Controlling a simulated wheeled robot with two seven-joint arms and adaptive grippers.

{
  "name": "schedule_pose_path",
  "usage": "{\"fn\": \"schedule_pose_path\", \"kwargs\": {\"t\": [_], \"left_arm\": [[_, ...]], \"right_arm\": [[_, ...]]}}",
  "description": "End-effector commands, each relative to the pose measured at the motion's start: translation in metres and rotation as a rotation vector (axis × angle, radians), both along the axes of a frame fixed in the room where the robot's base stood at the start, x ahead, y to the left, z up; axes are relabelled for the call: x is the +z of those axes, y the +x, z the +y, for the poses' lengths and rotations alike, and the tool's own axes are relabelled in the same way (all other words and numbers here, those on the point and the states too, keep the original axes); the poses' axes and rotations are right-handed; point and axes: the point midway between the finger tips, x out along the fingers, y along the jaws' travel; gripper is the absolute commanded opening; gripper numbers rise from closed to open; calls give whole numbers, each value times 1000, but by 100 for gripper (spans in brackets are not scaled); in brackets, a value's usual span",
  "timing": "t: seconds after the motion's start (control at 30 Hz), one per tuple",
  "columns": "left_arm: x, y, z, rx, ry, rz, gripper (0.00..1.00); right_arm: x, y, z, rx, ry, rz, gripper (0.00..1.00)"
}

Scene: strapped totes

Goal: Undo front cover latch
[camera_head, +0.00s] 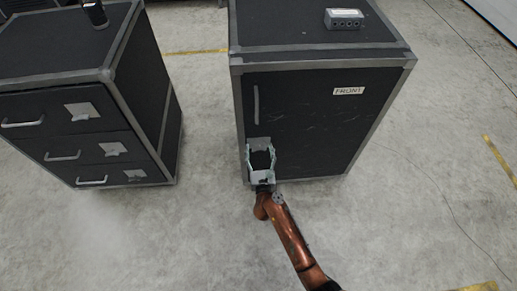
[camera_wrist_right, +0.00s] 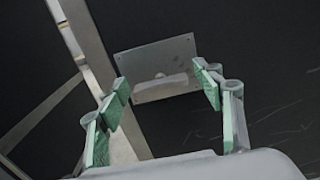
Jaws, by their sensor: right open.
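The front cover (camera_head: 315,125) is the dark panel of the right-hand case, marked by a white FRONT label (camera_head: 349,91). A vertical handle (camera_head: 256,104) is at its left side. The latch (camera_head: 259,143) is a grey plate low on the left of the cover, partly hidden by my gripper in the head view. In the right wrist view the latch plate (camera_wrist_right: 158,62) shows with a lighter rounded piece at its middle. My right gripper (camera_head: 261,152) is open in front of the latch; its green-padded fingers (camera_wrist_right: 165,92) stand apart with nothing between them. My left gripper is out of view.
A drawer case (camera_head: 147,95) with several drawers stands to the left, with a dark cylinder (camera_head: 95,13) on top. A grey box (camera_head: 344,19) sits on the right-hand case. The concrete floor (camera_head: 400,230) in front is clear.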

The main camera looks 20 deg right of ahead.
Motion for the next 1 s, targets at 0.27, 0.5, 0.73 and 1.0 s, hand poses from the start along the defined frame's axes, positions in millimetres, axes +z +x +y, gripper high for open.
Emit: {"fn": "schedule_pose_path", "kwargs": {"t": [0.27, 0.5, 0.73, 1.0], "left_arm": [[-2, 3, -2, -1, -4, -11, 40], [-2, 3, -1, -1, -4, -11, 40], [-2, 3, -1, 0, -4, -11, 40], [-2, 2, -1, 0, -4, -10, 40]], "right_arm": [[1, 4, -1, 0, -1, -1, 61], [1, 4, -1, 0, -1, -1, 48], [1, 3, -1, 0, -1, -1, 32], [1, 3, -1, 1, -2, 0, 18]]}}
